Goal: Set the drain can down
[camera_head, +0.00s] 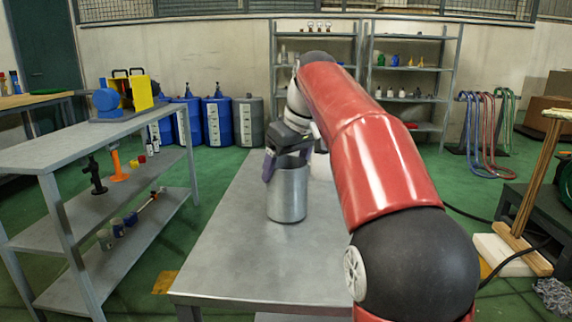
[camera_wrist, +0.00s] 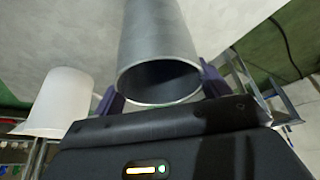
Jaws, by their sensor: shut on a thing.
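The drain can is an open-topped silver metal cylinder (camera_head: 287,196), upright at the grey table (camera_head: 235,272). I cannot tell whether its base touches the tabletop. My gripper (camera_head: 285,165) is at the can's upper part, shut on it, with a purple finger showing on its left side. In the wrist view, the can (camera_wrist: 160,45) lies between the two purple fingers of my gripper (camera_wrist: 160,88), its dark open mouth facing the camera.
A white tapered vessel (camera_wrist: 60,103) stands beside the can in the wrist view. A grey shelf unit (camera_head: 75,150) with tools is to the left. Blue drums (camera_head: 218,121) stand behind. The table's near part is clear.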

